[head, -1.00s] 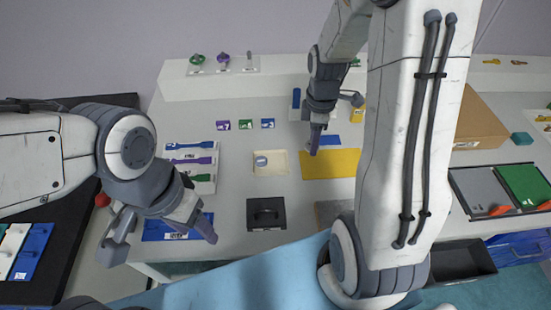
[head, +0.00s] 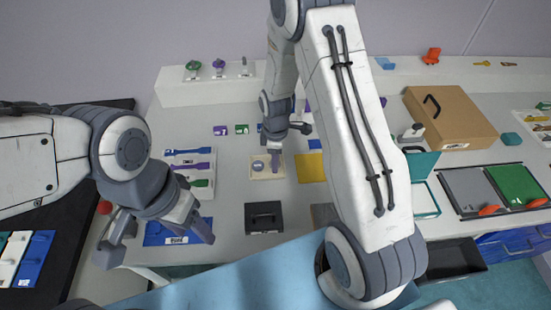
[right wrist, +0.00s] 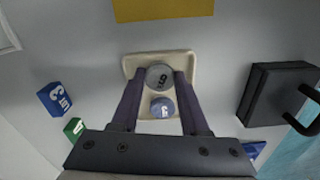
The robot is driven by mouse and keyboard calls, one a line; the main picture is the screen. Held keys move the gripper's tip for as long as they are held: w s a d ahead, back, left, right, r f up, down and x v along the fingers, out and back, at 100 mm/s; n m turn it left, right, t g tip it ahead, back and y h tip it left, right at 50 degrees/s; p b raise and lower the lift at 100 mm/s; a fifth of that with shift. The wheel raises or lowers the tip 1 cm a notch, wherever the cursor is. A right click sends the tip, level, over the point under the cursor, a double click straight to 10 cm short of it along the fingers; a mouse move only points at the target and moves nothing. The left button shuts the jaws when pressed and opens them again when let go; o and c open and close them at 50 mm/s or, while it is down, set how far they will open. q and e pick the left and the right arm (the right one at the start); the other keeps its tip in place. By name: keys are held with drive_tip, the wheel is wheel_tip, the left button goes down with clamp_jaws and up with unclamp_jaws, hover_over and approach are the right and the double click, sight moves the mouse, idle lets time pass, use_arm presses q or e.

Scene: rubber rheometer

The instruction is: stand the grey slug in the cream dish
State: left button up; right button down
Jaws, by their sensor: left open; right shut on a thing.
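The grey slug (right wrist: 159,76) is a short round disc-topped piece marked with a digit. It sits between the fingertips of my right gripper (right wrist: 159,80), which is shut on it. The cream dish (right wrist: 134,66) is a shallow square tray, directly behind the slug in the right wrist view. A blue-topped slug (right wrist: 162,107) stands in the dish. In the head view my right gripper (head: 275,168) points down over the right side of the dish (head: 262,177). I cannot tell whether the grey slug touches the dish floor. My left gripper (head: 157,240) is open and empty at the front left.
A yellow mat (head: 311,170) lies just right of the dish. A black box with a handle (head: 264,219) stands in front of it. Small purple, green and blue blocks (head: 241,129) are behind it. A cardboard box (head: 455,115) stands at the right.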

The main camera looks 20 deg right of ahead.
drive_tip(key=shift+f, duration=0.1)
drive_tip(key=c, duration=0.7)
unclamp_jaws()
